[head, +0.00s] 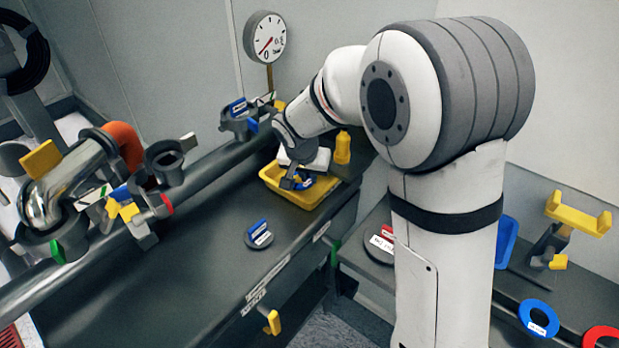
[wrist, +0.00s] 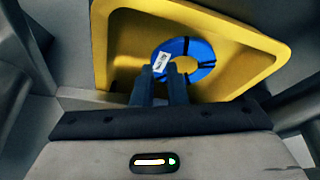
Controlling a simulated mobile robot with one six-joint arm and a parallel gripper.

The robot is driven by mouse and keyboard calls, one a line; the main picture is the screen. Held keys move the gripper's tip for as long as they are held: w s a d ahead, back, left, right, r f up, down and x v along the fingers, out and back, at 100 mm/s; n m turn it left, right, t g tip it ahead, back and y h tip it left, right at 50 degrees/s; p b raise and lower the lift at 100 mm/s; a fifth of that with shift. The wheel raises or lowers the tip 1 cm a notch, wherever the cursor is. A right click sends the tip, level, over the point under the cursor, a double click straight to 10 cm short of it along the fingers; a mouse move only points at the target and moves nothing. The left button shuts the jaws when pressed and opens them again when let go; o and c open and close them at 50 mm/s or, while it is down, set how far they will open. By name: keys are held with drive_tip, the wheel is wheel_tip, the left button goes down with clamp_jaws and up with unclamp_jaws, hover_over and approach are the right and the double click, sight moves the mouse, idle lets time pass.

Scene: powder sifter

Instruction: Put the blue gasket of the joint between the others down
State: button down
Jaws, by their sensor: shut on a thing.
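A blue gasket (wrist: 200,68) with a white label shows in the wrist view as a ring over the floor of a yellow tray (wrist: 240,35). My gripper (wrist: 171,75) is shut on the near left part of the ring, by the label. In the head view my gripper (head: 289,181) reaches down into the yellow tray (head: 312,202) on the dark bench, with blue (head: 318,187) showing beside it. I cannot tell whether the ring touches the tray floor. Another blue gasket (head: 538,319) with a white label lies flat on the right bench.
A red ring (head: 603,337) lies at the right bench's corner. A yellow bottle (head: 342,148) stands behind the tray. A round grey cap with a blue handle (head: 258,236) lies in front of it. Pipes and clamps (head: 80,185) fill the left. The bench's front middle is clear.

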drive_tip(key=shift+x, duration=0.75)
drive_tip(key=shift+s+f, duration=0.1)
drive_tip(key=shift+f, duration=0.15)
drive_tip(key=c, duration=1.5)
unclamp_jaws()
drive_tip(key=shift+o, duration=0.2)
